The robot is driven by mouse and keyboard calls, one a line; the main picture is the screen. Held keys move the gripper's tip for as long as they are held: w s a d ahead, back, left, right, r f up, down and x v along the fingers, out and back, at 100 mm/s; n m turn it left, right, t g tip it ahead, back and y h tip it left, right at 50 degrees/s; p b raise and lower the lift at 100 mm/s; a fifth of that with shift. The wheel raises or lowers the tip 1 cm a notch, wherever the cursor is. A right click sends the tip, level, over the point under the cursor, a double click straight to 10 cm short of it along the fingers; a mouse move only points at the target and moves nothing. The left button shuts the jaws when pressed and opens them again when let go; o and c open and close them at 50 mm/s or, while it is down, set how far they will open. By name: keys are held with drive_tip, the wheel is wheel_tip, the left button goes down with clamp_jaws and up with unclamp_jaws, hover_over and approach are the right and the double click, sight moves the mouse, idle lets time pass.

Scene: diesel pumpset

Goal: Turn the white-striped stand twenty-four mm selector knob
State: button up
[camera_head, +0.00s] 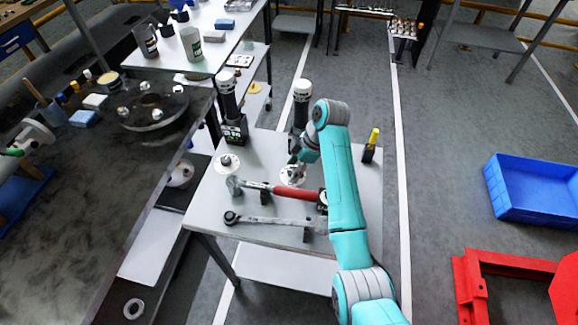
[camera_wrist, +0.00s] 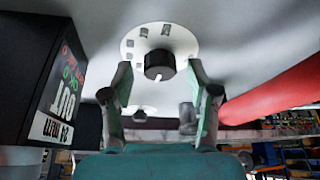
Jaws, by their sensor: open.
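The selector knob (camera_wrist: 159,64) is black with a short white stripe, in the middle of a white round dial plate (camera_wrist: 131,44) with black and grey marks. In the head view the dial plate (camera_head: 291,176) lies on the grey table, partly hidden by my gripper. My gripper (camera_wrist: 160,75) is open, one finger on each side of the knob in the wrist view, with gaps to it. In the head view my gripper (camera_head: 301,157) is just above the dial. A black box (camera_wrist: 47,90) lettered "OUT" and "24 mm" stands at the left in the wrist view.
A red-handled hammer (camera_head: 285,191) lies near the dial; its red handle (camera_wrist: 275,92) crosses the wrist view's right side. A wrench (camera_head: 262,220) lies in front. A second round dial (camera_head: 228,163) is to the left. A yellow-topped black item (camera_head: 371,146) stands at the right.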

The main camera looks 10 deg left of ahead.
clamp_jaws()
drive_tip(key=shift+m, duration=0.3)
drive_tip(key=m+t, duration=0.2)
drive_tip(key=m, duration=0.2)
drive_tip(key=shift+s, duration=0.1)
drive_tip(key=m+t, duration=0.1)
drive_tip(key=m, duration=0.4)
drive_tip(key=shift+a+m+t+h, duration=0.1)
drive_tip(key=shift+m+t+h, duration=0.3)
drive_tip(key=m, duration=0.2)
drive_tip(key=m+t+h, duration=0.1)
drive_tip(key=m, duration=0.2)
drive_tip(key=shift+h, duration=0.3)
drive_tip(key=m+h, duration=0.1)
drive_tip(key=m, duration=0.4)
drive_tip(key=shift+s+t+h, duration=0.1)
drive_tip(key=shift+t+h, duration=0.2)
drive_tip(key=shift+h, duration=0.1)
drive_tip(key=shift+m, duration=0.3)
